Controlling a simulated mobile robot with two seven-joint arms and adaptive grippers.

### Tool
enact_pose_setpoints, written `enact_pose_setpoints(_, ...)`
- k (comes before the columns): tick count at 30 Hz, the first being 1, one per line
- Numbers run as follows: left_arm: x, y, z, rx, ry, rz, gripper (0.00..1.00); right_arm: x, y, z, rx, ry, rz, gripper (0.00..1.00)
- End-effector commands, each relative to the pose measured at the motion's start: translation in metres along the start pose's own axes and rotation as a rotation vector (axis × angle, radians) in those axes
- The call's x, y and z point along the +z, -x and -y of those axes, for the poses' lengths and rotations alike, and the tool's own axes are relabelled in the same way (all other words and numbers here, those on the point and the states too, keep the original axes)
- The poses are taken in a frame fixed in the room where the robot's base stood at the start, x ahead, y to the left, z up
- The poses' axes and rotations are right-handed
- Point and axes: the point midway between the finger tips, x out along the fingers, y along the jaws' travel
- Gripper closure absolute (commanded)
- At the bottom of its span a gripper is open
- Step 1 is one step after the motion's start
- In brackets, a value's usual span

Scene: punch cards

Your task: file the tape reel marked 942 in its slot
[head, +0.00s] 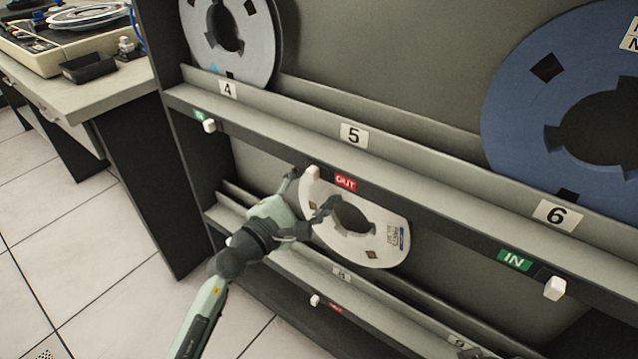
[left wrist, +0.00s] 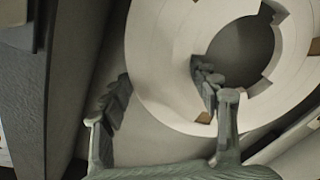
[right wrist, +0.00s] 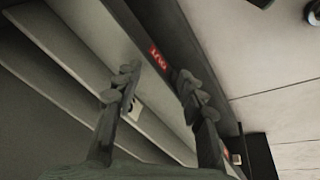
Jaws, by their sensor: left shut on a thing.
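A white tape reel (head: 392,215) stands nearly upright at the lower shelf, below the red OUT tag. Its small label (head: 398,238) is too small to read. My left gripper (head: 307,205) is shut on the reel's left side. In the left wrist view one finger is in the hub hole of the reel (left wrist: 165,60) and the other is outside its rim. The reel's lower edge is at the lower ledge; I cannot tell if it is seated.
The upper shelf (head: 425,180) has tags 4, 5 and 6. A grey reel (head: 258,40) stands at 4 and a blue reel (head: 515,95) at 6; the space at 5 is empty. White knobs (head: 555,288) stick out from the shelf fronts. A desk (head: 110,95) stands at left.

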Motion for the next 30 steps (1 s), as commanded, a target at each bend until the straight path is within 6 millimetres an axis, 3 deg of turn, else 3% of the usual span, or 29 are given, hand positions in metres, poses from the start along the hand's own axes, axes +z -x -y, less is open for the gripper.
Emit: enact_pose_setpoints(30,0.0022,-0.0005,-0.0028,0.006,0.002,0.003,0.97,-0.0009,0.0049,-0.0007,0.000,0.001,0.001,0.60)
